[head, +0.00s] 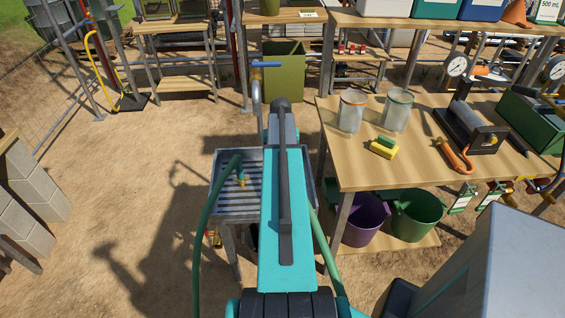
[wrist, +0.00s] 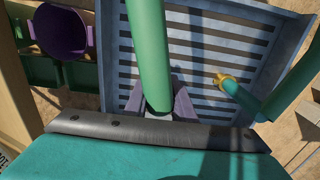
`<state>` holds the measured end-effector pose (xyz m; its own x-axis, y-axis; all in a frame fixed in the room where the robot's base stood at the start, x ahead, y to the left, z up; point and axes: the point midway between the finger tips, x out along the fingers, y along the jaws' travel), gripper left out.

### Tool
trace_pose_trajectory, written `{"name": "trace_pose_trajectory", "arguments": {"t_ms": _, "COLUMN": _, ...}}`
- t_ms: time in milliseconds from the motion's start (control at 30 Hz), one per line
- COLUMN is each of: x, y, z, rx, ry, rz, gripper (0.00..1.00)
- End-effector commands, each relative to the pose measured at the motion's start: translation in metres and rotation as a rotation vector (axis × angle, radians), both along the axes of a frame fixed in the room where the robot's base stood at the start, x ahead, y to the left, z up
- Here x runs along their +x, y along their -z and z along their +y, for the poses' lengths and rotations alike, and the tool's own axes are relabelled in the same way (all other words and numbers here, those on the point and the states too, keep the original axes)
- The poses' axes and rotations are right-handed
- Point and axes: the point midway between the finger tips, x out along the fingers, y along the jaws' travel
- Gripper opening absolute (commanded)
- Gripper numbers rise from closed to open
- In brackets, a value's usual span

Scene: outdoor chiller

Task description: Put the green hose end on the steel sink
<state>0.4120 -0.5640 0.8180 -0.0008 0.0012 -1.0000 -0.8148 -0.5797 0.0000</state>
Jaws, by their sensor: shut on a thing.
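The steel sink (head: 237,203) with a slatted top is at the middle of the head view, partly behind my arm. It fills much of the wrist view (wrist: 215,45). A green hose (head: 203,225) arches up from the left and bends down over the sink to a brass tip (head: 241,182). The brass tip (wrist: 222,79) also shows over the slats in the wrist view; whether it touches them I cannot tell. My gripper (wrist: 158,98) is shut on a thick green hose length (wrist: 148,50) over the sink. My arm hides the gripper in the head view. Whether both lengths are one hose I cannot tell.
A blue-handled tap (head: 266,65) stands behind the sink. A wooden table (head: 350,175) to the right holds jars (head: 352,112), a sponge (head: 384,147) and tools. Purple (head: 366,220) and green (head: 416,215) buckets sit below. Sandy ground to the left is mostly open.

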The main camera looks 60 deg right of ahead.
Motion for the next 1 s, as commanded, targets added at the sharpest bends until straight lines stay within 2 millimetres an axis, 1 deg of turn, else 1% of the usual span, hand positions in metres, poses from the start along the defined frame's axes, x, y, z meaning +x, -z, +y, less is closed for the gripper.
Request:
{"name": "trace_pose_trajectory", "arguments": {"t_ms": 33, "x": 0.003, "y": -0.001, "z": -0.008, "rx": 0.000, "ry": 0.001, "rz": 0.000, "gripper": 0.00}}
{"name": "trace_pose_trajectory", "arguments": {"t_ms": 100, "x": 0.004, "y": 0.000, "z": -0.015, "rx": 0.000, "ry": 0.001, "rz": 0.000, "gripper": 0.00}}
{"name": "trace_pose_trajectory", "arguments": {"t_ms": 267, "x": 0.006, "y": 0.002, "z": -0.023, "rx": 0.000, "ry": 0.001, "rz": 0.000, "gripper": 0.00}}
{"name": "trace_pose_trajectory", "arguments": {"t_ms": 767, "x": 0.006, "y": 0.005, "z": -0.024, "rx": 0.001, "ry": -0.001, "rz": 0.001, "gripper": 0.00}}
{"name": "trace_pose_trajectory", "arguments": {"t_ms": 867, "x": 0.006, "y": 0.010, "z": -0.024, "rx": 0.001, "ry": -0.001, "rz": 0.001, "gripper": 0.00}}
{"name": "trace_pose_trajectory", "arguments": {"t_ms": 1000, "x": 0.006, "y": 0.022, "z": -0.023, "rx": 0.002, "ry": -0.002, "rz": 0.001, "gripper": 0.00}}
